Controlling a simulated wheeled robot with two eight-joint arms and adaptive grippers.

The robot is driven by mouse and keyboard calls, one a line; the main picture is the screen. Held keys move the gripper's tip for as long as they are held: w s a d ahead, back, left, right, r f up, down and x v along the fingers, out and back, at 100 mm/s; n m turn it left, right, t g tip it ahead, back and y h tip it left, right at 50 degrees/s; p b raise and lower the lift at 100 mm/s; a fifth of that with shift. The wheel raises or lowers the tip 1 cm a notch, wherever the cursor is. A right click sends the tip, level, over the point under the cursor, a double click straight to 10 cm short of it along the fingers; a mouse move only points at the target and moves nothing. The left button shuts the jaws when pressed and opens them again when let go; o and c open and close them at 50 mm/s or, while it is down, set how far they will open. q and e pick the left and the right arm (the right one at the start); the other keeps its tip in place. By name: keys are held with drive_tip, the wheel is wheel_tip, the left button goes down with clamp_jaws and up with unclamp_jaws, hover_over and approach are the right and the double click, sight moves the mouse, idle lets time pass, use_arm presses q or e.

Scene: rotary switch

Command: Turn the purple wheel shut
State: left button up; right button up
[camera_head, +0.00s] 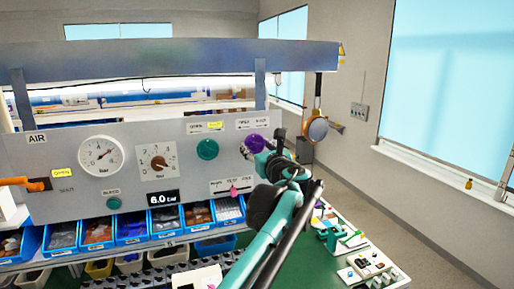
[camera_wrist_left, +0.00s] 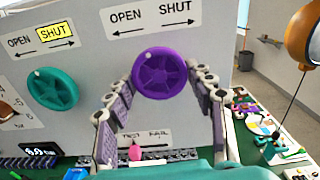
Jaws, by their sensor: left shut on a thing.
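The purple wheel (camera_head: 254,143) is mounted on the right part of the grey panel. In the left wrist view the purple wheel (camera_wrist_left: 165,72) faces me, with a small white mark at its upper left. White OPEN and SHUT labels with arrows stand above it, neither lit. My left gripper (camera_head: 256,151) reaches up to the wheel and covers part of it in the head view. In the wrist view the left gripper (camera_wrist_left: 164,80) has one finger on each side of the wheel, shut on its rim. My right gripper is out of view.
A teal wheel (camera_head: 207,149) sits to the left, its SHUT label lit yellow. Further left are a dial (camera_head: 158,160), a gauge (camera_head: 101,155) and an orange lever (camera_head: 27,184). A pink slider (camera_wrist_left: 135,153) is below. Blue bins (camera_head: 133,228) line the panel's foot.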

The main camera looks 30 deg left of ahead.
use_arm(q)
drive_tip(key=shift+m, duration=1.4)
drive_tip(key=shift+f, duration=0.1)
drive_tip(key=o, duration=1.2)
drive_tip(key=shift+c, duration=0.2)
drive_tip(key=v, duration=1.2)
